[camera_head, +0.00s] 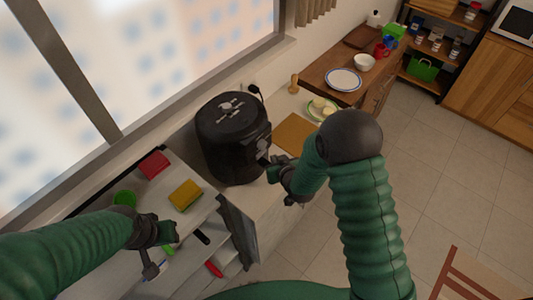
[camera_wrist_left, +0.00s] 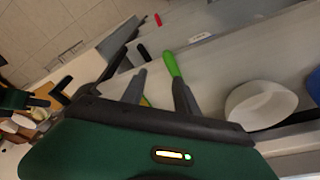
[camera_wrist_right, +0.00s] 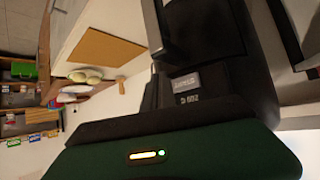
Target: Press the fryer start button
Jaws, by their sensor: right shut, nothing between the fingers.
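The black fryer (camera_head: 230,145), a rounded upright appliance, stands on the counter below the window. My right gripper (camera_head: 268,167) is shut and empty, close to the lower front of the fryer. I cannot tell whether it touches. In the right wrist view the fryer's dark front (camera_wrist_right: 205,30) fills the middle, with a small grey lettered panel (camera_wrist_right: 187,86) near the fingers. I cannot make out the start button itself. My left gripper (camera_wrist_left: 158,92) has its fingers apart and is empty above the open drawers; it also shows in the head view (camera_head: 172,232).
Below are open drawers with utensils, including a green handle (camera_wrist_left: 171,65).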

